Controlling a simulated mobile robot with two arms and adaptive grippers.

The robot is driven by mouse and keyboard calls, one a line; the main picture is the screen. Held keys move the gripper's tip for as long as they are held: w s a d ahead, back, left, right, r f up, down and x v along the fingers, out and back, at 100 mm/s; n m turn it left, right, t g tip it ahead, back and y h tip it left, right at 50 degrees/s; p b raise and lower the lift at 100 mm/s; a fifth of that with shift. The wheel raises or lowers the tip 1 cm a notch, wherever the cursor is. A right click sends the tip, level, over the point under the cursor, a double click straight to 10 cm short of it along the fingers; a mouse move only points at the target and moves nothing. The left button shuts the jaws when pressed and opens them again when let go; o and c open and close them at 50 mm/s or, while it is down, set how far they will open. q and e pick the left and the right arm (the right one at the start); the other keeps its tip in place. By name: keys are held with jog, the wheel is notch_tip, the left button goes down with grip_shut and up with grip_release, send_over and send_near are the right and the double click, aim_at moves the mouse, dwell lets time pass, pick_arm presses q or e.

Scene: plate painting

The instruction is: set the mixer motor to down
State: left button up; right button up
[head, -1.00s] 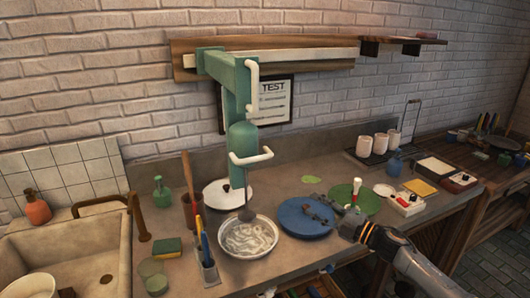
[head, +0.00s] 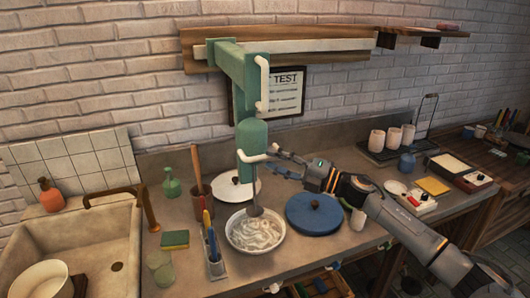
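The mixer (head: 252,140) is a green column that hangs from a green arm on a wall rail. Its motor housing is low, and its whisk (head: 255,205) reaches into a white bowl (head: 236,243) of pale mix. My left gripper is not in view.
A tool holder (head: 216,265) and a brown cup (head: 199,203) stand to the left. A sink (head: 110,250) is at the far left. White cups (head: 392,138) stand at the back right.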

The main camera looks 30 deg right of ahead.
aim_at(265, 157)
jog(key=shift+r+p+x, duration=0.2)
jog(key=shift+p+x, duration=0.15)
jog(key=shift+x, duration=0.8)
jog(key=shift+w+a+f, duration=0.15)
jog(key=shift+w+a, duration=0.2)
jog(key=shift+w, duration=0.2)
jog(key=shift+c, duration=0.4)
grip_shut()
